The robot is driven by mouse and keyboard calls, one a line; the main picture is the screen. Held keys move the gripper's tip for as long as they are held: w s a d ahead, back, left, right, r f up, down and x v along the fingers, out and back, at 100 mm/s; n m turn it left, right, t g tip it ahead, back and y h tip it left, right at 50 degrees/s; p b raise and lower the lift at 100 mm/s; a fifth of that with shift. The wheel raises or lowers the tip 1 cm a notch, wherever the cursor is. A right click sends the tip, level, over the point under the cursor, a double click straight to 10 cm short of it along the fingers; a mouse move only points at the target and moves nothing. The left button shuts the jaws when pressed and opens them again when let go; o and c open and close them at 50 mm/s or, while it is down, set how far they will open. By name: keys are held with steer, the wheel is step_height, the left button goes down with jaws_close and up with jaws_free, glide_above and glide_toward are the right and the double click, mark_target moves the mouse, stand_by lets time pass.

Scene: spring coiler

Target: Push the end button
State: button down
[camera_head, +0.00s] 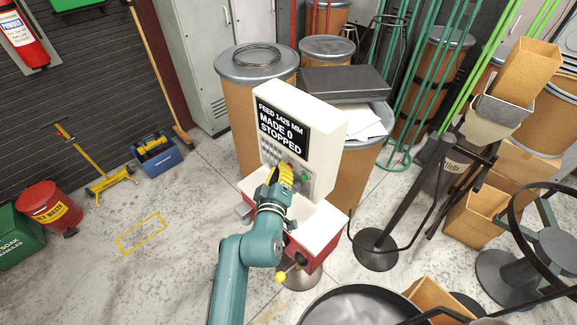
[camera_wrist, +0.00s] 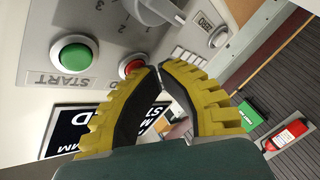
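The control box (camera_head: 325,125) stands upright, and its screen (camera_head: 281,127) reads "FEED 1425 MM, MADE 0, STOPPED". In the wrist view the panel shows upside down, with a round green button (camera_wrist: 73,54) labelled START. A red button (camera_wrist: 132,66) sits beside it, partly covered by a fingertip. No label reading "end" is legible. A small pale button (camera_wrist: 218,37) by another label is farther right. My gripper (camera_head: 289,170) is in front of the panel; its yellow fingertips (camera_wrist: 160,67) meet near the red button with nothing seen between them. Contact cannot be told.
A grey selector knob (camera_wrist: 160,10) juts from the panel near the buttons. A red and white tray (camera_head: 318,228) lies below the box, with a yellow-knobbed lever (camera_head: 281,277). Drums (camera_head: 257,66) stand behind, and a black stand (camera_head: 376,248) is at right. Floor at left is mostly open.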

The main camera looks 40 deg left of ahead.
steer(key=shift+s, duration=0.75)
steer(key=s, duration=0.1)
steer(key=s+b, duration=0.1)
steer(key=s, duration=0.3)
steer(key=shift+a+b, duration=0.3)
steer(key=shift+b, duration=0.1)
stand_by(0.6)
